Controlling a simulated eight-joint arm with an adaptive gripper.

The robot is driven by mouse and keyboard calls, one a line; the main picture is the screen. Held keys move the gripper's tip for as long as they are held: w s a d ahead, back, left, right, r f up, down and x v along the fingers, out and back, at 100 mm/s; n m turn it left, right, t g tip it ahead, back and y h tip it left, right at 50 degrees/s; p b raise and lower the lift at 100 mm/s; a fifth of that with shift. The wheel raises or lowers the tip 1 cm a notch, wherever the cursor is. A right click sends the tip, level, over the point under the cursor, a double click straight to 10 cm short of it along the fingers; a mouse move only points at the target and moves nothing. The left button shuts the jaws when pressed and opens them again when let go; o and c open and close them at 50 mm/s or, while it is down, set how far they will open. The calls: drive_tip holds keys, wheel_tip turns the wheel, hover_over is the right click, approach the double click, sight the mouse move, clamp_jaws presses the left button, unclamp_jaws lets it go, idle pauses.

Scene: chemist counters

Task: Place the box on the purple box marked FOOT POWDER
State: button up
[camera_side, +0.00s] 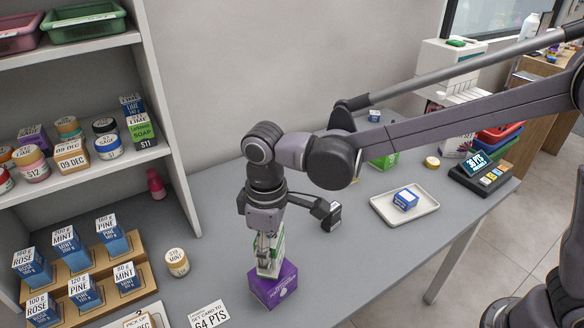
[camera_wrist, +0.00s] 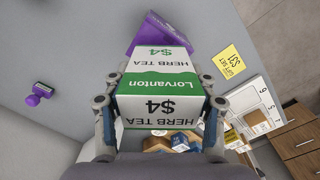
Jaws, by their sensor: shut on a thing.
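My gripper (camera_side: 265,236) is shut on a white and green box marked HERB TEA. In the side view this box (camera_side: 271,262) is upright between the fingers, mostly hidden by them, and right over the purple box (camera_side: 276,288) on the counter. I cannot tell whether the two touch. In the wrist view the herb tea box (camera_wrist: 158,86) fills the middle, with my gripper's fingers (camera_wrist: 160,108) on both its sides. Part of the purple box (camera_wrist: 147,28) shows behind it. The purple box's marking is not readable.
A jar (camera_side: 177,262) and a card (camera_side: 209,315) are left of the purple box. A stepped rack of blue boxes (camera_side: 86,291) stands further left. A white tray with a blue box (camera_side: 405,200) lies to the right. The counter between is clear.

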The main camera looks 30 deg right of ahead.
drive_tip(key=shift+f, duration=0.85)
drive_tip(key=shift+f, duration=0.2)
drive_tip(key=o, duration=1.2)
